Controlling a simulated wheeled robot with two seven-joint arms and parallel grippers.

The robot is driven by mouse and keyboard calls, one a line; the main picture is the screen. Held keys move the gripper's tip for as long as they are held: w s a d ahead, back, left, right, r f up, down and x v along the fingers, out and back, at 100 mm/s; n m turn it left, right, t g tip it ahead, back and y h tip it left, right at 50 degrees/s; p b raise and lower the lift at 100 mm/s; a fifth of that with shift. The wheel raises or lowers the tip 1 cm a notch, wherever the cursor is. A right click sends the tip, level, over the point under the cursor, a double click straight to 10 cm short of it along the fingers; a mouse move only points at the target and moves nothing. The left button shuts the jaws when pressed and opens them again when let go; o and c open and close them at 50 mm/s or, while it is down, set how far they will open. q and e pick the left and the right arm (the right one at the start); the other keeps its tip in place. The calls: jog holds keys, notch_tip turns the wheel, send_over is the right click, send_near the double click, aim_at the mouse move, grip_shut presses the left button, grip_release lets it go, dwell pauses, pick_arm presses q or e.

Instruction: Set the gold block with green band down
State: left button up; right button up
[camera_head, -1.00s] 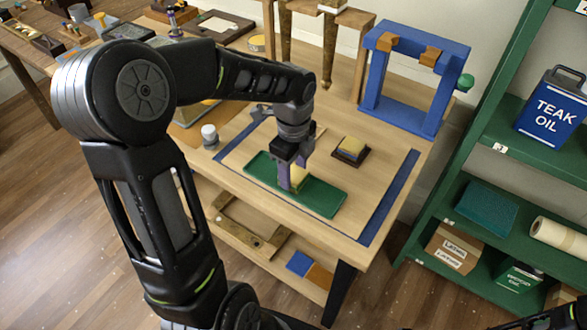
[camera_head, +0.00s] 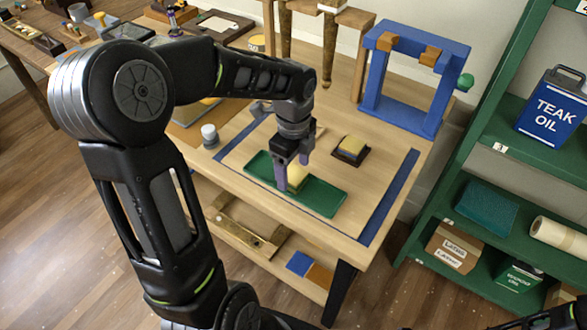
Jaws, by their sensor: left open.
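A gold block (camera_head: 298,179) sits in the shallow green tray (camera_head: 322,197) on the workbench, partly hidden by my fingers. The green band cannot be made out. My left gripper (camera_head: 292,175) points down over the tray, its jaws open around the block. My right gripper is not in view.
Blue tape (camera_head: 388,200) marks the work area on the bench (camera_head: 375,252). A blue frame (camera_head: 413,75) stands at the back right. A white-capped jar (camera_head: 210,136) stands left. Green shelves (camera_head: 482,170) stand to the right.

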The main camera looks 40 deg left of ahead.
aim_at(294, 174)
pick_arm(q)
notch_tip(294, 174, up, 12)
jog(key=shift+f, duration=0.25)
dwell(0.8)
